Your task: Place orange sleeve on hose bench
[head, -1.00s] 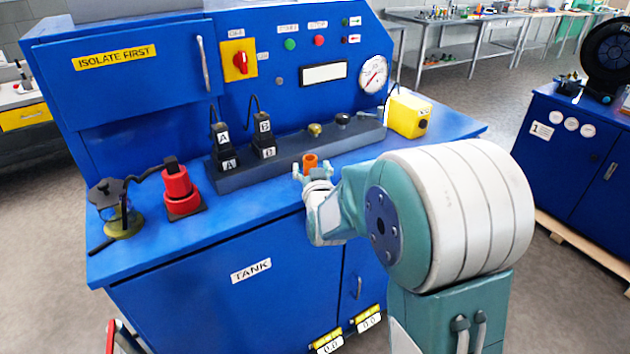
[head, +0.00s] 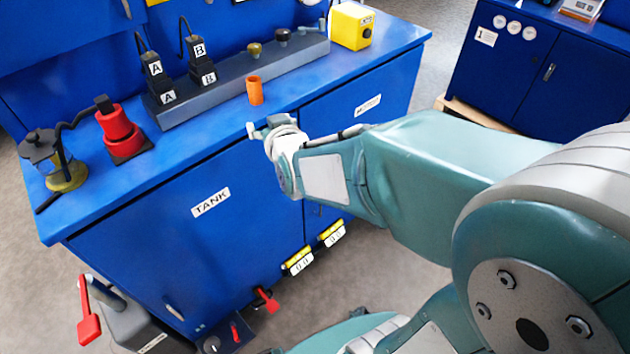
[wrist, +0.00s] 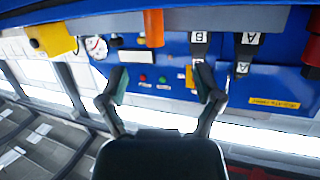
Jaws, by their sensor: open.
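The orange sleeve (head: 255,91) stands upright on the blue hose bench (head: 215,147), near its front edge and just in front of the grey block. My gripper (head: 262,128) is at the bench's front edge, in front of the sleeve and apart from it. In the wrist view, which looks upside down, the sleeve (wrist: 154,28) is at the top, beyond the two spread fingers (wrist: 160,82) of my gripper. Nothing is between the fingers.
A grey block (head: 240,75) carries black connectors A and B (head: 200,64). A red cylinder (head: 119,128) and a glass jar (head: 62,165) stand left; a yellow box (head: 351,25) stands right. Red-handled valves (head: 265,299) are below. The bench top right of the sleeve is clear.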

